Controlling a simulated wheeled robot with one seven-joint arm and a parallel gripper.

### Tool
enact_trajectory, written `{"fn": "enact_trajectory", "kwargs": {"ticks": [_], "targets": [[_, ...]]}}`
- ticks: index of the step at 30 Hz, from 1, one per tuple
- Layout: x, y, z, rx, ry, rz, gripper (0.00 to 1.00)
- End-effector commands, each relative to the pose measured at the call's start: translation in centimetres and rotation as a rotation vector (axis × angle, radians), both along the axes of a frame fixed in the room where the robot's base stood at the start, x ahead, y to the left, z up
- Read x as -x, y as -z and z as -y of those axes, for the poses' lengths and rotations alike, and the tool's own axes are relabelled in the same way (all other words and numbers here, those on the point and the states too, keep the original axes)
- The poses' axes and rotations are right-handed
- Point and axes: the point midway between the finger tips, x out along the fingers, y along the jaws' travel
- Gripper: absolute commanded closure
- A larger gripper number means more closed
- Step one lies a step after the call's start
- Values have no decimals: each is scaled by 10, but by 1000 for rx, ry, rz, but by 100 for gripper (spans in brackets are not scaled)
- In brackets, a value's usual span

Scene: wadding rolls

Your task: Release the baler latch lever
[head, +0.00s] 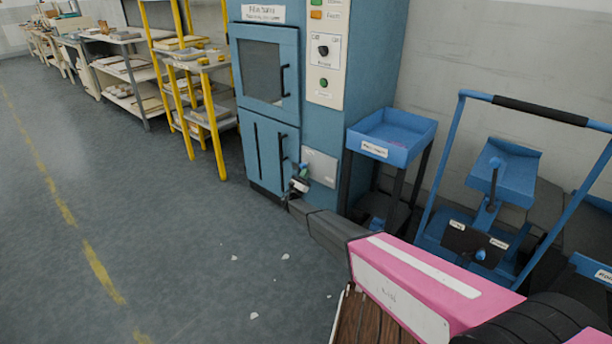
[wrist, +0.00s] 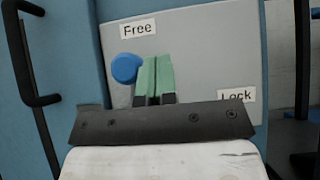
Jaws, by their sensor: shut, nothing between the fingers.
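The latch lever shows in the wrist view as a round blue knob (wrist: 126,68) in front of a grey plate (wrist: 205,60). The knob is just below the "Free" label (wrist: 138,29); the "Lock" label (wrist: 237,96) is lower right. My gripper (wrist: 154,77) has its green fingers shut together with nothing between them, immediately right of the knob. I cannot tell whether they touch it. The lever's shaft is hidden. In the head view the plate (head: 321,167) is low on the blue baler (head: 268,120), with my gripper in front of its left edge.
Black door handles (head: 283,80) stick out on the baler left of the plate. A blue tray stand (head: 390,136) and a blue-framed cart (head: 480,190) stand close on the right. Yellow-posted shelves (head: 200,90) stand to the left. The floor at front left is open, with small white scraps.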

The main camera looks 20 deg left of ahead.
Motion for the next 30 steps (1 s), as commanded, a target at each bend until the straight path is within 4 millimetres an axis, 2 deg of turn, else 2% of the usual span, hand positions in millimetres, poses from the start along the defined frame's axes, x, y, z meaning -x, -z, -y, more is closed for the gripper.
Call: {"fn": "enact_trajectory", "kwargs": {"ticks": [17,23,27,30], "targets": [[0,1,2,0,0,0,100],[3,7,15,1,2,0,100],[8,16,33,0,5,-1,100],[27,22,40,2,2,-2,100]]}}
